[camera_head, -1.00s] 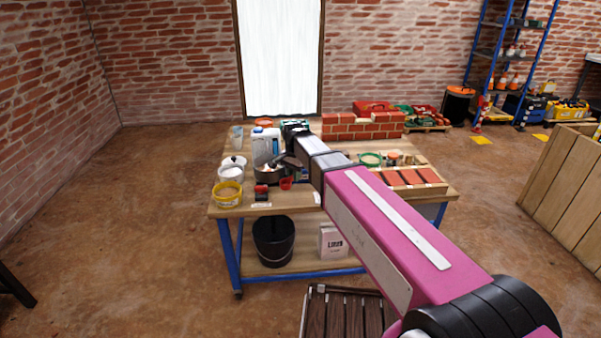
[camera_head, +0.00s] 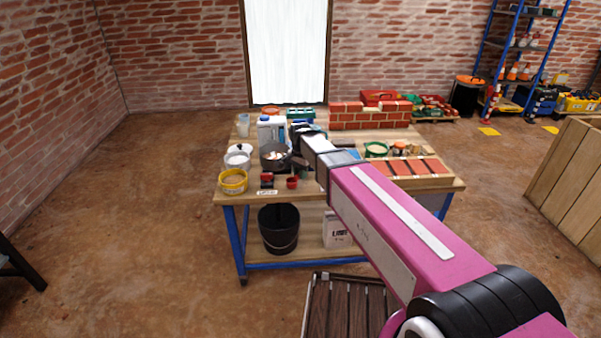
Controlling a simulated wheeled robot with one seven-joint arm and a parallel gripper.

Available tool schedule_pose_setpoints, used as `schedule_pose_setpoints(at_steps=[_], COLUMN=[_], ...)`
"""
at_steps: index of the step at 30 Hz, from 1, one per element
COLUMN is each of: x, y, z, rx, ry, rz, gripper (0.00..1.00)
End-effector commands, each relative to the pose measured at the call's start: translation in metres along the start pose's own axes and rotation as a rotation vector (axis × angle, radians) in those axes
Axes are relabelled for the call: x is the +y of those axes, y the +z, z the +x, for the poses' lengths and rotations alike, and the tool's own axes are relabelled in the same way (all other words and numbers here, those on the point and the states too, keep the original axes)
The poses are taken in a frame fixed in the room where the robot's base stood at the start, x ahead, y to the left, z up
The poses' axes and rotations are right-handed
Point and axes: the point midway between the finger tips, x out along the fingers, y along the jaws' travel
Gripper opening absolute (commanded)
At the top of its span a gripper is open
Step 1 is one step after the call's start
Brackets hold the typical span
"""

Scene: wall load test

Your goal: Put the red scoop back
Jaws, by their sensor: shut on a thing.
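The small red scoop (camera_head: 292,182) shows near the front edge of the workbench, just below the dark end of my arm. My gripper (camera_head: 299,165) is small and dark here, between the grey pan and the end of the arm. It appears shut on the red scoop; the fingers and the scoop's handle are hard to make out. I cannot tell whether the scoop touches the bench top. A white label (camera_head: 267,192) lies on the front edge, left of the scoop.
A brick wall piece (camera_head: 370,117) stands at the back right. A slatted wooden item (camera_head: 345,305) is in front.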

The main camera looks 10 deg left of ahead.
Motion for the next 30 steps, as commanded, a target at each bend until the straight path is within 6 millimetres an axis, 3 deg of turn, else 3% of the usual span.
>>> schedule_pose_setpoints(at_steps=[30], x=[-0.0001], y=[0.0000], z=[0.0076], rx=[0.000], ry=[0.000], rz=[0.000], gripper=[0.00])
